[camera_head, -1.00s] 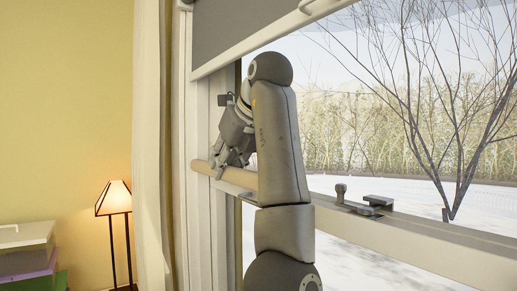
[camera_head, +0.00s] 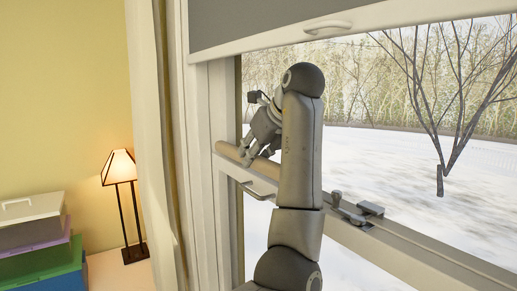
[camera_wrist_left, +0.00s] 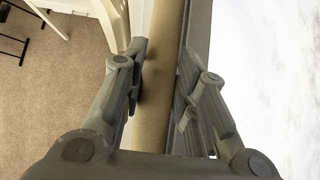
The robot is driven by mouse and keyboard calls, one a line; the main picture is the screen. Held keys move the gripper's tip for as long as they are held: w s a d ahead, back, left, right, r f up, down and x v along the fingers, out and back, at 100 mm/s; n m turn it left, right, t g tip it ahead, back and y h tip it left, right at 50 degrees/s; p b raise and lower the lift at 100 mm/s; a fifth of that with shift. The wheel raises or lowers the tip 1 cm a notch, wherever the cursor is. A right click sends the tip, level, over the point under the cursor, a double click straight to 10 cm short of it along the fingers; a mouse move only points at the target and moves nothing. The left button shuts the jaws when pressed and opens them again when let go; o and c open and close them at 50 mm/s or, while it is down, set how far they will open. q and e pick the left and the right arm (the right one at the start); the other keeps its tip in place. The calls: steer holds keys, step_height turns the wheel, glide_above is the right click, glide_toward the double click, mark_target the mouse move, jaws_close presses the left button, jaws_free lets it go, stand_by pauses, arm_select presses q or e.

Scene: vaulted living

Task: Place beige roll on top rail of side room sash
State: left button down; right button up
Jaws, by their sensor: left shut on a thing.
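The beige roll (camera_head: 229,151) is a long thin cylinder lying lengthwise along the top rail (camera_head: 420,250) of the window sash, at the rail's left end. I cannot tell whether it touches the rail. My left gripper (camera_head: 249,157) is shut on the roll from above. In the left wrist view, the roll (camera_wrist_left: 163,60) runs between the two fingers (camera_wrist_left: 162,90), with the pale rail (camera_wrist_left: 198,28) close along its right side. My left forearm hides the roll's right part in the head view. My right gripper is not in view.
A sash lock (camera_head: 355,211) stands on the rail right of my arm. A grey blind (camera_head: 270,20) hangs above. The frame and curtain (camera_head: 150,150) are at left. A lit lamp (camera_head: 118,168) and stacked boxes (camera_head: 38,240) stand further left. Snow and trees lie outside.

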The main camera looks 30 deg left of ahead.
arm_select(q)
steer(key=shift+w+d+f+p, duration=0.35)
steer(key=shift+w+f, duration=0.1)
steer(key=shift+w, duration=0.15)
steer(key=shift+f, duration=0.2)
steer(key=shift+s+a, duration=0.1)
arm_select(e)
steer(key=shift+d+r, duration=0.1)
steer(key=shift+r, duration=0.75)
arm_select(q)
steer(key=shift+f, duration=0.15)
steer(key=c, duration=1.4)
jaws_free()
steer(key=shift+c, duration=0.2)
